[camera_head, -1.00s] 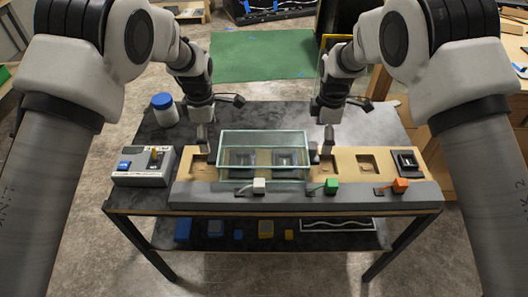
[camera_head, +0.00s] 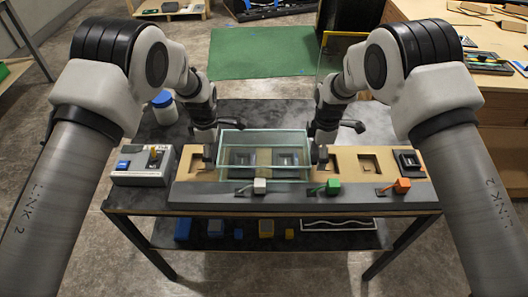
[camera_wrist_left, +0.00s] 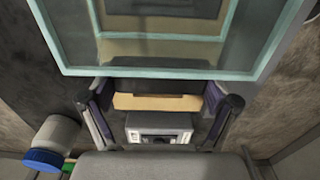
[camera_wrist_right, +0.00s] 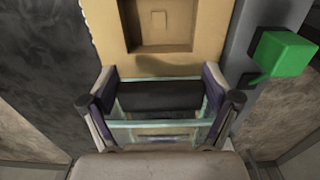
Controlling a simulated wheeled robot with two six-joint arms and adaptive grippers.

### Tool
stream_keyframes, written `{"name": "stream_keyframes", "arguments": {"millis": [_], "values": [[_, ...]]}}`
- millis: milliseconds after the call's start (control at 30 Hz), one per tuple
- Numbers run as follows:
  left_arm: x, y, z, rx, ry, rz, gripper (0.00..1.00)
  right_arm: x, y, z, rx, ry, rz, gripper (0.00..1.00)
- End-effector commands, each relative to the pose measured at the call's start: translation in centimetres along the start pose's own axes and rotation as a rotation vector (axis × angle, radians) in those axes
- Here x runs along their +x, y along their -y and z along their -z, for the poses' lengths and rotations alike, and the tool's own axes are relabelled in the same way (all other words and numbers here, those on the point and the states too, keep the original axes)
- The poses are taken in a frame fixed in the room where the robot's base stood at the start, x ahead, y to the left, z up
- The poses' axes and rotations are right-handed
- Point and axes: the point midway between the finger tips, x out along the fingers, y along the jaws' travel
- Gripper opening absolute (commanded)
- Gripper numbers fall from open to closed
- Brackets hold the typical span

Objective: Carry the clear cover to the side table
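The clear cover (camera_head: 264,134), a glass box with pale green edges, sits over the left part of the tan console (camera_head: 342,151). My left gripper (camera_head: 209,157) points down at its left side. In the left wrist view the fingers (camera_wrist_left: 158,90) are spread, with a dark strip (camera_wrist_left: 155,86) between the tips beside the cover's rim (camera_wrist_left: 165,73). My right gripper (camera_head: 321,157) is at the cover's right side. In the right wrist view its fingers (camera_wrist_right: 162,95) are spread around a dark bar (camera_wrist_right: 160,96) and a glass edge. Whether the pads touch is unclear.
A grey control box (camera_head: 142,177) stands left of the console, with a blue-lidded jar (camera_head: 164,108) behind it. White, green (camera_head: 333,187) and orange (camera_head: 402,185) blocks line the console front. A wooden table (camera_head: 496,80) is at the right. A green mat (camera_head: 262,52) lies behind.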

Motion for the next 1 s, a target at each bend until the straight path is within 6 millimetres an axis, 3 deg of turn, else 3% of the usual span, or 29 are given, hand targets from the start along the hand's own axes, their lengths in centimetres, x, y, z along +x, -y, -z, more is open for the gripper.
{"name": "stream_keyframes", "arguments": {"millis": [33, 100, 367, 800, 1000], "values": [[0.0, 0.0, 0.0, 0.0, 0.0, 0.001, 0.47, 0.1, 0.0, 0.0, 0.0, 0.0, 0.001, 0.47], [0.0, 0.0, 0.0, 0.0, 0.0, 0.001, 0.3, 0.1, 0.0, 0.0, 0.0, 0.0, 0.001, 0.3], [-0.2, 0.0, 0.0, 0.0, 0.0, 0.0, 0.3, -0.2, 0.0, 0.0, 0.001, 0.0, 0.0, 0.3], [-5.2, 0.0, 0.0, 0.0, 0.0, 0.001, 0.3, -5.1, 0.0, 0.0, 0.001, 0.0, 0.0, 0.3], [-5.0, 0.0, 0.0, 0.0, 0.0, 0.001, 0.3, -5.0, 0.0, 0.0, 0.001, 0.0, 0.0, 0.3]]}}
